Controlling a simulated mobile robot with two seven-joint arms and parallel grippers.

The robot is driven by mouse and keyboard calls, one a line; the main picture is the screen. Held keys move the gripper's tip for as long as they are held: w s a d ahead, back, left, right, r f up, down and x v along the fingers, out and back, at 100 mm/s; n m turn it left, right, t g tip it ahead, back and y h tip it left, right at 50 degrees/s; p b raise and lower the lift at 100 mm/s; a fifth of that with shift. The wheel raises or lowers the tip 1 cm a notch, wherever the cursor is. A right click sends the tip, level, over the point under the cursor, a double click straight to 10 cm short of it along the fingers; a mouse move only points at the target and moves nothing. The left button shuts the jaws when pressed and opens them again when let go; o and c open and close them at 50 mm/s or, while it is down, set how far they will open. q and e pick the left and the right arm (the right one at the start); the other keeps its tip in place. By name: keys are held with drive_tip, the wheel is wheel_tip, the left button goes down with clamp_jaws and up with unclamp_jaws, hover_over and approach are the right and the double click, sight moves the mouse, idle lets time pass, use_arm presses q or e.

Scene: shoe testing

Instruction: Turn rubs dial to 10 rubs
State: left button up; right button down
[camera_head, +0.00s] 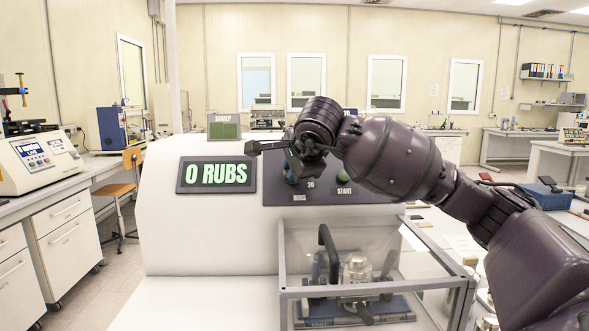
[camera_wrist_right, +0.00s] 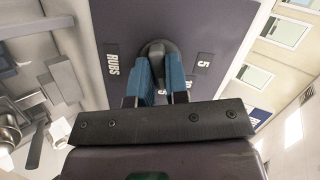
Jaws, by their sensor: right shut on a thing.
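The white testing machine (camera_head: 215,240) stands in front of me. Its dark display (camera_head: 217,174) reads "0 RUBS" in green. The rubs dial is a black knob (camera_wrist_right: 158,50) on the dark panel, seen in the right wrist view. My right gripper (camera_wrist_right: 160,78) is shut on it, with a blue finger on each side. A "5" label (camera_wrist_right: 204,60) and a partly covered "10" lie to the right of the knob, and "RUBS" (camera_wrist_right: 112,64) to the left. In the head view my right gripper (camera_head: 290,168) hides the dial. A "20" label shows beside it. My left gripper is not in view.
A green START button (camera_head: 343,178) sits right of the dial. Below is a clear-walled case (camera_head: 380,289) with a rubbing fixture inside. Benches with instruments stand at left and right. An orange chair (camera_head: 123,190) is at the left.

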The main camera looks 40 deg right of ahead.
drive_tip(key=n+g+p, duration=0.1)
drive_tip(key=n, duration=0.3)
drive_tip(key=shift+r, duration=0.15)
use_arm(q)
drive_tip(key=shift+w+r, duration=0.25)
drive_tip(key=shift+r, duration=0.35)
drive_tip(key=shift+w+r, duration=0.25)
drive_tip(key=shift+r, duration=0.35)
use_arm(e)
drive_tip(key=shift+n, duration=1)
use_arm(q)
drive_tip(key=shift+p, duration=0.3)
use_arm(e)
drive_tip(key=shift+g, duration=0.3)
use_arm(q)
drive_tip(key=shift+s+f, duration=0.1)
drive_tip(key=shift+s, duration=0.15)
use_arm(e)
drive_tip(key=c, duration=1.1)
unclamp_jaws()
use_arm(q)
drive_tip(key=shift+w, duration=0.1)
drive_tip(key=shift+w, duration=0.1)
